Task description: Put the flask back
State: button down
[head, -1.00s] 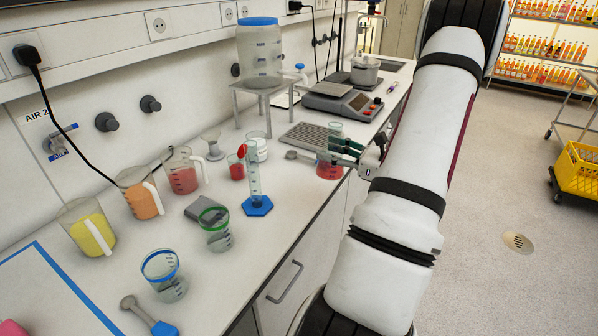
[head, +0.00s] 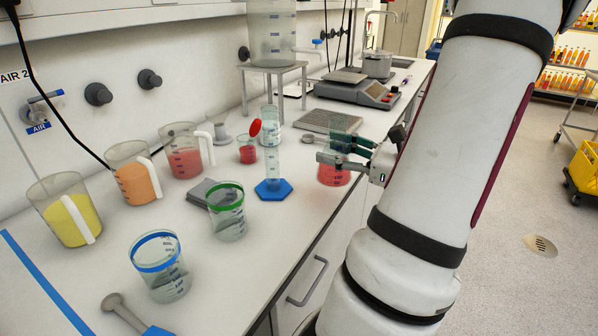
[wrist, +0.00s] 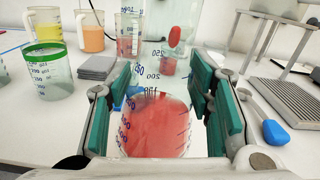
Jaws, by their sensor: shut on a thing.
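The flask, a clear vessel with blue markings and red liquid (head: 333,175), is in my gripper (head: 345,152) near the bench's right edge. In the wrist view the flask (wrist: 157,128) fills the space between the green finger pads, and my gripper (wrist: 160,108) is shut on it. It looks upright. I cannot tell whether its base touches the bench. A measuring cylinder on a blue hexagonal base (head: 273,188) stands left of the flask.
A green-rimmed beaker (head: 228,215) and a blue-rimmed beaker (head: 160,268) stand nearer. Jugs of yellow (head: 68,218), orange (head: 133,180) and red liquid (head: 185,160) line the wall side. A metal rack (head: 325,121), a stand (head: 272,69) and a hotplate (head: 357,90) are behind.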

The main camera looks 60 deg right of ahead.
jog(key=shift+w+d+f+b, duration=0.5)
jog(key=shift+w+d+f, duration=0.6)
jog(key=shift+w, duration=1.15)
jog(key=shift+w+d+f+b, duration=0.55)
jog(key=shift+w+d, duration=1.1)
jog(key=shift+w, duration=0.65)
jog(key=shift+w+d+f+b, duration=0.45)
jog(key=shift+w+d+f, duration=0.65)
jog(key=shift+w, duration=1.15)
jog(key=shift+d+r, duration=0.15)
jog(key=shift+d, duration=0.1)
jog(key=c, duration=0.8)
grip_release()
jog(key=shift+s+r, duration=0.1)
jog(key=shift+s, duration=0.25)
jog(key=s, duration=0.3)
jog(key=s+p, duration=0.1)
jog(key=s, duration=0.3)
jog(key=s+d, duration=0.1)
jog(key=s, duration=0.3)
jog(key=shift+s, duration=0.15)
